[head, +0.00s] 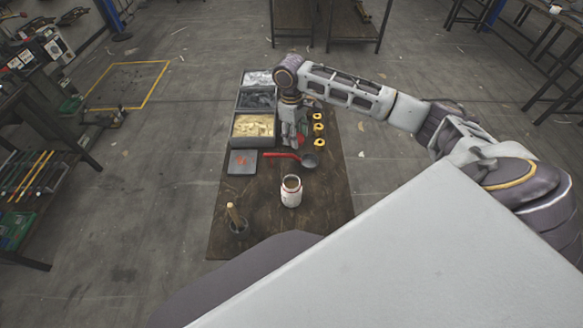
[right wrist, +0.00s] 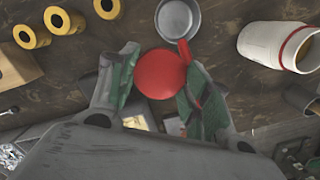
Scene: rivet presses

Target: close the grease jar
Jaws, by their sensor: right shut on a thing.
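The grease jar (head: 291,196) is white and stands upright and open on the dark work table, with no lid on its mouth. In the right wrist view the jar (right wrist: 268,44) lies at the right edge. My right gripper (head: 291,143) is over the table, behind the jar in the head view. In the right wrist view its green-padded fingers (right wrist: 162,88) are shut on a round red lid (right wrist: 160,72). In the head view I cannot make the lid out clearly. My left gripper is not in view.
A small pan (head: 308,160) with a red handle lies close by the right gripper. Several yellow rings (head: 319,130) stand to its right. Open bins (head: 253,140) line the left, with a dark square pad (head: 243,162) nearer. A pot with a wooden-handled tool (head: 238,226) stands left of the jar.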

